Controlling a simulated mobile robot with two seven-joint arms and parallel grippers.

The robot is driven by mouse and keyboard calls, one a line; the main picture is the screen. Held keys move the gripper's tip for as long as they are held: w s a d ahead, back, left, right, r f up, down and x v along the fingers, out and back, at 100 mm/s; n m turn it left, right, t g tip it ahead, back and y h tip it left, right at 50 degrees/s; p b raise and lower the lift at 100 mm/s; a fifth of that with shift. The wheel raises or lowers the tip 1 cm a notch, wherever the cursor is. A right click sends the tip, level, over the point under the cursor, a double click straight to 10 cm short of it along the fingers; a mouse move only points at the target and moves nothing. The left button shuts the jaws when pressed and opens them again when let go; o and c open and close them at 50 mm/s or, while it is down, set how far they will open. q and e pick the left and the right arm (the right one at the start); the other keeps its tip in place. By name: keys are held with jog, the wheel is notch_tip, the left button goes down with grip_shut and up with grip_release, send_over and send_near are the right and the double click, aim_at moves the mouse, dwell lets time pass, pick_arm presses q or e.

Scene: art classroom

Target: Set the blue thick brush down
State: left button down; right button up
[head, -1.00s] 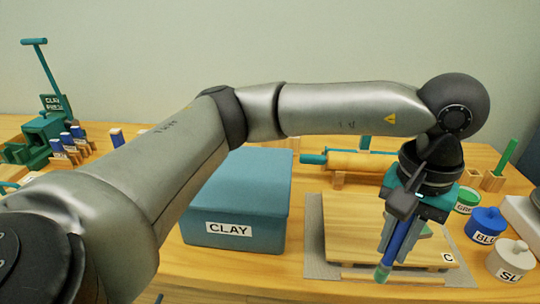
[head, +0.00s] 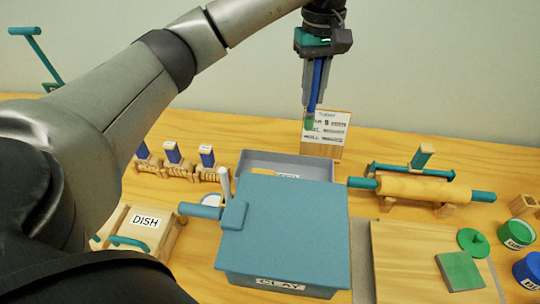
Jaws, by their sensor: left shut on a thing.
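My left gripper (head: 315,72) is shut on the blue thick brush (head: 317,84). It points down and hangs nearly upright, a little tilted, with a green tip at its lower end. The brush is at the upper middle of the head view, in front of the upper part of a small standing sign (head: 322,148). I cannot tell how far it is above the table. A grey tray (head: 240,160) lies below it, partly hidden behind the teal clay box (head: 290,225). My right gripper is not in view.
A rolling pin (head: 415,188) rests on supports at the right. A board (head: 400,255) with green pieces and green and blue jars (head: 528,270) lie further right. Blue-topped wooden stamps (head: 172,152) and a dish box (head: 150,222) stand left. Bare table shows behind the tray.

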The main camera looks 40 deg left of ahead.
pick_arm(q)
jog(key=a, duration=0.2)
jog(key=b, duration=0.2)
send_near(298, 156)
jog(key=shift+n, duration=0.3)
jog(key=s+f, duration=0.1)
jog(key=s+d+f, duration=0.1)
jog(key=s, duration=0.1)
jog(key=s+d+f, duration=0.1)
jog(key=f, duration=0.1)
jog(key=shift+s+d, duration=0.1)
jog(key=shift+s, duration=0.15)
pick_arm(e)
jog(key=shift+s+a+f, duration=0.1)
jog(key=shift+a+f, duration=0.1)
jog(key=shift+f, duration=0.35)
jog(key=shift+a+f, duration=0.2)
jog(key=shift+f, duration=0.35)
pick_arm(q)
jog(key=shift+f+b, duration=0.15)
jog(key=shift+b, duration=0.15)
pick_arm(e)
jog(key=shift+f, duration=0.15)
pick_arm(q)
jog(key=c, duration=0.8)
grip_release()
